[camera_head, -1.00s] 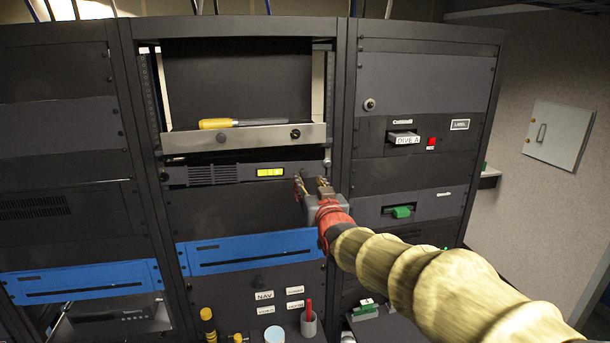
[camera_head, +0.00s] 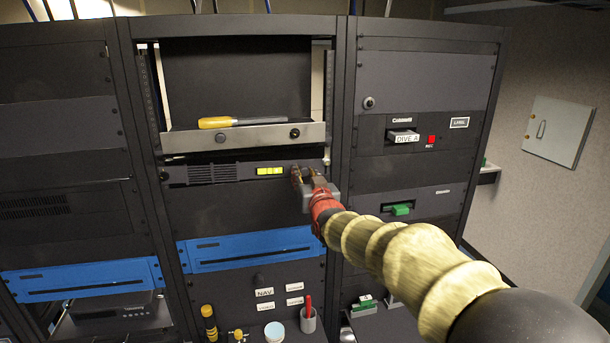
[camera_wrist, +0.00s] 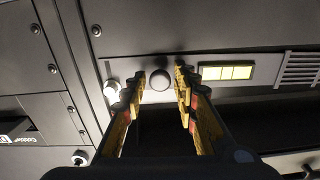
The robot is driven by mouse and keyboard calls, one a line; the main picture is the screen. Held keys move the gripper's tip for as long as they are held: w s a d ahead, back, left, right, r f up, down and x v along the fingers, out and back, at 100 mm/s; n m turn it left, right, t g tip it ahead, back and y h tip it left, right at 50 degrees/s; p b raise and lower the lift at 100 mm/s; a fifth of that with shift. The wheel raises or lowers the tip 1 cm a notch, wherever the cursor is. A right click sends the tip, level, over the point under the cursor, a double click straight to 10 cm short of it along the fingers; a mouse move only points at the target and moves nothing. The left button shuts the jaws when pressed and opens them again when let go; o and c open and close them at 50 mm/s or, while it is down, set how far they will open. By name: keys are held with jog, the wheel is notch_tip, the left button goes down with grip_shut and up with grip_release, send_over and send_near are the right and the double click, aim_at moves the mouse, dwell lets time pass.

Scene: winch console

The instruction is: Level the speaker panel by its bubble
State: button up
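The speaker panel (camera_head: 222,173) is a thin dark strip in the middle rack, with a slotted grille at its left. Its bubble window (camera_head: 270,171) glows yellow-green, with dark marks across it; the bubble's exact position is too small to tell. In the wrist view, which looks upside down, the window (camera_wrist: 226,73) sits right of a round black knob (camera_wrist: 159,78). My gripper (camera_head: 304,174) is at the panel's right end. In the wrist view my gripper (camera_wrist: 160,84) is open, its fingertips on either side of the knob; contact is not clear. The gripper hides the knob in the head view.
A grey drawer-like tray (camera_head: 245,137) holding a yellow-handled tool (camera_head: 215,122) juts out just above the panel. A blue panel (camera_head: 250,250) lies below. A pale screw head (camera_wrist: 111,88) is beside the fingers. Cups and tools stand on the lower shelf.

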jog(key=c, duration=0.6)
grip_shut()
